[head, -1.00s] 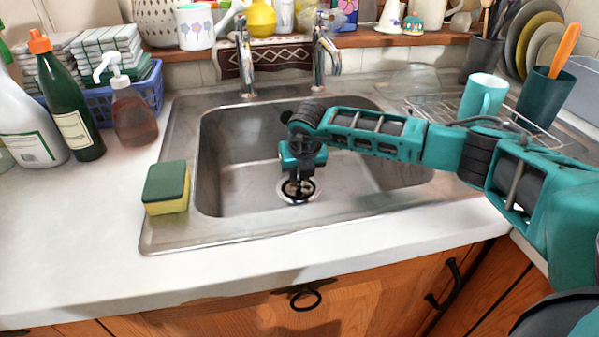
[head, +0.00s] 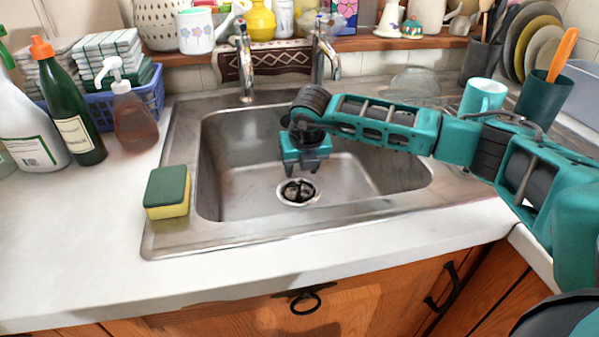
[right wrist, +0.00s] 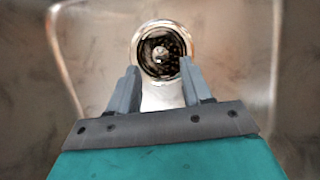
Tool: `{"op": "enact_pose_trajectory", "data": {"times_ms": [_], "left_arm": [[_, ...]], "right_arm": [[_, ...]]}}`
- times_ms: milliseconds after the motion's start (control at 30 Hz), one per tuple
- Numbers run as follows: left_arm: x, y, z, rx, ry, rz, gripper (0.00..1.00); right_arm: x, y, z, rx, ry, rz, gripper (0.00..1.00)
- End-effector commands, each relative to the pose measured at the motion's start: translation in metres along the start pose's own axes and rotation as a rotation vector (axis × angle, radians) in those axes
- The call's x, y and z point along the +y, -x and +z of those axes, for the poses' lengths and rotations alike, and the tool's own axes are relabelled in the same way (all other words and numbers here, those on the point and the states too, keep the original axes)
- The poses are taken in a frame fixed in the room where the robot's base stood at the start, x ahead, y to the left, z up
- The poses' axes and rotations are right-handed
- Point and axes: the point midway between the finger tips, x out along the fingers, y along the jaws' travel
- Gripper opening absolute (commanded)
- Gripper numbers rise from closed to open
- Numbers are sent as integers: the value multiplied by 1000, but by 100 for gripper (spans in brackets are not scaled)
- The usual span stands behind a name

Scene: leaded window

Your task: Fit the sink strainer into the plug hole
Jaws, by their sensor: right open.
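The sink strainer (right wrist: 162,50) is a dark, perforated round piece with a small bright knob at its middle. It lies inside the shiny metal ring of the plug hole (head: 283,198); the ring also shows in the right wrist view (right wrist: 137,50). The strainer looks roughly centred, but I cannot tell how deep it sits. In the head view the strainer (head: 299,190) is small and dark. My right gripper (head: 305,168) hangs above the plug hole, open and empty, with its fingers apart from the strainer. My left gripper is not in view.
The steel sink basin (head: 235,190) surrounds the hole, with two taps (head: 244,60) behind. A sponge (head: 167,192) lies on the left rim. A soap bottle (head: 133,120) and green bottle (head: 75,115) stand left. A turquoise mug (head: 484,97) stands right. The front counter is clear.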

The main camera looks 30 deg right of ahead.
Motion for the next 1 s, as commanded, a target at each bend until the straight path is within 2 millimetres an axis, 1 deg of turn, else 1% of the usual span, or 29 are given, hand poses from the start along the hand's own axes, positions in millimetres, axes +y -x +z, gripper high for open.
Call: {"op": "enact_pose_trajectory", "data": {"times_ms": [33, 200, 300, 400, 533, 1000], "left_arm": [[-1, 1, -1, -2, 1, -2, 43], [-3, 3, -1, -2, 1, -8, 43], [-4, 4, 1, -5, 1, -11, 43], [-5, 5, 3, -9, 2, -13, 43], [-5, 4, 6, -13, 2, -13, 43], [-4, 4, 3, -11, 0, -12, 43]], "right_arm": [[0, 14, 2, -3, 1, 2, 49], [0, 47, 1, -3, 1, 2, 49], [0, 60, 1, -3, 0, 1, 49], [0, 68, 1, -2, 0, 0, 49], [0, 72, 0, 0, 1, 0, 49], [0, 73, 0, 0, 0, 0, 49]]}}
